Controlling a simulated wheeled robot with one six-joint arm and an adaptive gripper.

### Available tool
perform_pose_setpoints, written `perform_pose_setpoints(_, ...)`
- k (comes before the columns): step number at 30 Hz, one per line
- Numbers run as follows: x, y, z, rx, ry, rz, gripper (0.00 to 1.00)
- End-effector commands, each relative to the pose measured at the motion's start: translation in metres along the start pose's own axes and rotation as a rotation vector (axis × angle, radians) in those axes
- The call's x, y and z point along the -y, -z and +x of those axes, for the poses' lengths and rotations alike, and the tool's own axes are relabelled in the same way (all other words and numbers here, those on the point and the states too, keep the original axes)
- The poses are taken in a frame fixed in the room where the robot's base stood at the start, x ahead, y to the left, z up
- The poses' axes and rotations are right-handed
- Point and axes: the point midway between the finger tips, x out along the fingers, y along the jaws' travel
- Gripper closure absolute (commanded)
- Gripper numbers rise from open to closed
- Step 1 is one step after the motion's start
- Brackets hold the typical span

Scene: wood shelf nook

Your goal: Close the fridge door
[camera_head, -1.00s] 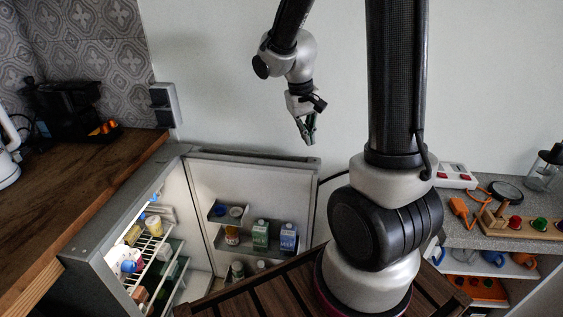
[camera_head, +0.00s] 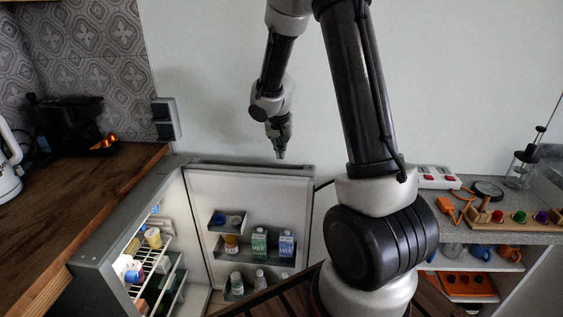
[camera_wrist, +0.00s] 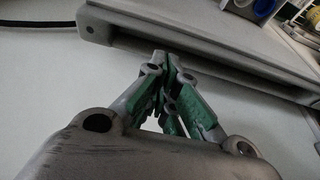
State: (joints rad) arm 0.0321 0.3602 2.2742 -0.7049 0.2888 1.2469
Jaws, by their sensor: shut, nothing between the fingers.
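The grey fridge (camera_head: 128,222) stands open at the left, under the wooden counter. Its door (camera_head: 207,190) is swung wide open to the right, with its shelved inner side facing my head camera. My gripper (camera_head: 281,155) is shut and empty, near the top edge of the door toward its free end. In the wrist view my fingertips (camera_wrist: 168,62) are close together beside the grey door edge (camera_wrist: 205,48). I cannot tell whether they touch it.
A coffee machine (camera_head: 70,125) and a white kettle (camera_head: 8,165) stand on the counter (camera_head: 95,195). At right, a grey worktop (camera_head: 500,225) holds a power strip (camera_head: 437,177) and coloured knobs.

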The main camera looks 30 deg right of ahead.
Motion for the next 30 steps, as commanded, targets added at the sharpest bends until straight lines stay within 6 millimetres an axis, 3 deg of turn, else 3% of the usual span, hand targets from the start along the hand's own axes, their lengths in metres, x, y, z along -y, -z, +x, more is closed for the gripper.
perform_pose_setpoints(1, -0.002, -0.002, 0.013, 0.007, -0.003, -0.001, 1.00)
perform_pose_setpoints(6, -0.002, -0.002, 0.040, 0.007, -0.001, -0.001, 1.00)
perform_pose_setpoints(12, -0.001, 0.000, 0.054, 0.001, -0.002, 0.000, 1.00)
perform_pose_setpoints(30, 0.000, -0.001, 0.061, 0.002, 0.000, 0.000, 1.00)
